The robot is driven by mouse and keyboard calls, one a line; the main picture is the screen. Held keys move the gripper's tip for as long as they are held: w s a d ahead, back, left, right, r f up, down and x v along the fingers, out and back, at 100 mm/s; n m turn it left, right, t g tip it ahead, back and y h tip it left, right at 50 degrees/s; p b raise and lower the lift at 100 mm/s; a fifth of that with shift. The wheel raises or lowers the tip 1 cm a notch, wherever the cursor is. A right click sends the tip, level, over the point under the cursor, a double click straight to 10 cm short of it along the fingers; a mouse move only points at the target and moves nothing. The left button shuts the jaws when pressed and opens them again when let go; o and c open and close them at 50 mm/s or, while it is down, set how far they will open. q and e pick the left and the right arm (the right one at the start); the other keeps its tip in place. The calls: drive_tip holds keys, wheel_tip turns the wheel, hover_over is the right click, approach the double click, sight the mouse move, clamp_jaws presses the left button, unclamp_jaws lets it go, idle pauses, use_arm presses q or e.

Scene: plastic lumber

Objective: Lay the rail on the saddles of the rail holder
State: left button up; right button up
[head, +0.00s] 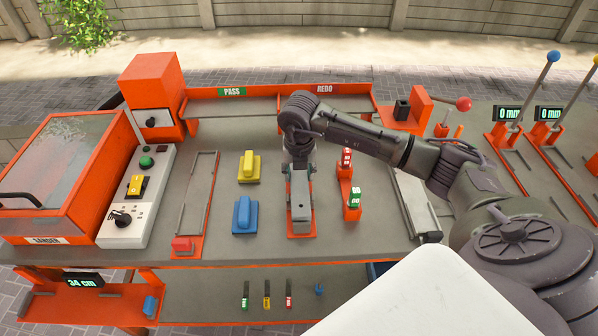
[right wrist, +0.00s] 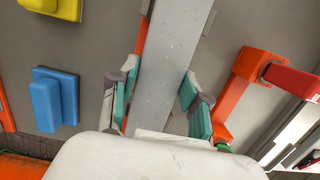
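The rail (head: 300,212) is a long grey bar. It lies over a narrow orange rail holder (head: 302,236) in the middle of the workbench, pointing front to back. My right gripper (head: 300,170) reaches down over its rear part. In the right wrist view, teal finger pads flank the rail (right wrist: 172,60) on both sides and look pressed to its edges. The rail hides most of the holder and its saddles, so I cannot tell whether it rests on them or hangs slightly above. My left gripper is not in view.
Yellow (head: 248,167) and blue (head: 245,214) blocks stand left of the rail. An orange stand with red and green pieces (head: 354,197) is close on the right. The orange sander (head: 70,175) is at far left. The PASS/REDO rack (head: 235,106) is behind.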

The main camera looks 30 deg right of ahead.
drive_tip(key=o, duration=0.5)
drive_tip(key=r, duration=0.4)
drive_tip(key=s+r, duration=0.1)
drive_tip(key=r, duration=0.3)
drive_tip(key=a+r, duration=0.1)
drive_tip(key=r, duration=0.3)
drive_tip(key=shift+s, duration=0.3)
drive_tip(key=shift+f, duration=0.1)
